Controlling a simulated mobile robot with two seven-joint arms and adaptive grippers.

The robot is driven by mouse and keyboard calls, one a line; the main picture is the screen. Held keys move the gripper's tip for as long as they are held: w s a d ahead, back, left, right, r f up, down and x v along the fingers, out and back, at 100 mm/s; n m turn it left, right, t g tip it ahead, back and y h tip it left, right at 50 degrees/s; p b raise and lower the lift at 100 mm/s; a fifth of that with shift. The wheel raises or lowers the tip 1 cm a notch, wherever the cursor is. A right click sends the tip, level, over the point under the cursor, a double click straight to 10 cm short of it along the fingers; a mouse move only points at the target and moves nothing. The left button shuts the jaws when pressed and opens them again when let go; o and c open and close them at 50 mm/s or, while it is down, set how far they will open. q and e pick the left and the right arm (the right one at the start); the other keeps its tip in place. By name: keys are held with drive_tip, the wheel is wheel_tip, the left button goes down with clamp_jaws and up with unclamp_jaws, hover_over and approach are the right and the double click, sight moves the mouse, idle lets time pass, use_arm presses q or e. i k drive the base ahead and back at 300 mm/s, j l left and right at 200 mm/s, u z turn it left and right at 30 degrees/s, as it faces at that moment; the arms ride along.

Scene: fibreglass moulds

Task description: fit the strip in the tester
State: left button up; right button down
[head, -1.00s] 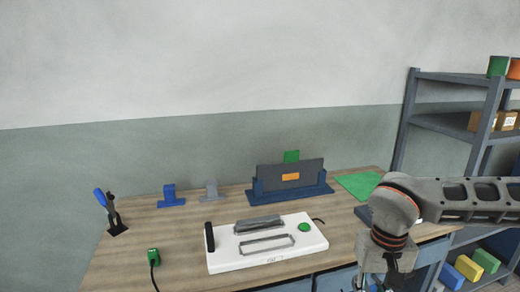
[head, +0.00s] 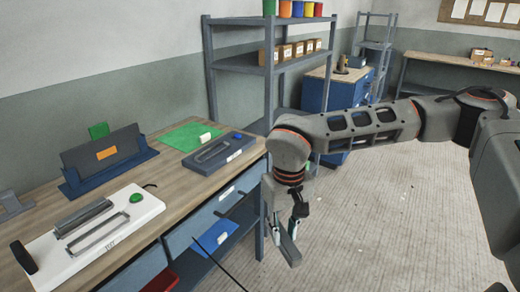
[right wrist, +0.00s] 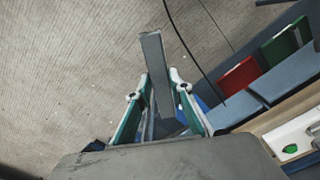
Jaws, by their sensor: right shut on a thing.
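A grey strip (head: 287,244) is held in my right gripper (head: 298,208), in front of the bench and over the floor. In the right wrist view the strip (right wrist: 153,60) stands out lengthwise between the two fingers (right wrist: 160,95), which are shut on it. The white tester (head: 95,240) lies on the bench at the left of the head view. It has a long framed slot, a grey bar behind it, a black end piece and a green button (head: 136,198). It shows partly in the right wrist view (right wrist: 290,140). My gripper is well to its right, apart from it.
A dark fixture with a framed recess (head: 212,152) sits at the bench's right end, by a green mat (head: 190,136). A blue stand (head: 108,170) holds a dark plate behind the tester. Open drawers and a shelf rack (head: 262,72) are nearby. Floor right is clear.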

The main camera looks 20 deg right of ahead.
sight(213, 153)
drive_tip(key=z, duration=0.45)
drive_tip(key=u, duration=0.35)
drive_tip(key=i+l+u, duration=0.15)
drive_tip(key=u, duration=0.25)
drive_tip(key=i+l+u, duration=0.1)
drive_tip(key=l+u, duration=0.3)
drive_tip(key=i+l+u, duration=0.15)
drive_tip(key=l, duration=0.25)
drive_tip(key=l+u, duration=0.15)
drive_tip(key=l, duration=0.25)
drive_tip(key=i+l, duration=0.1)
drive_tip(key=l, duration=0.75)
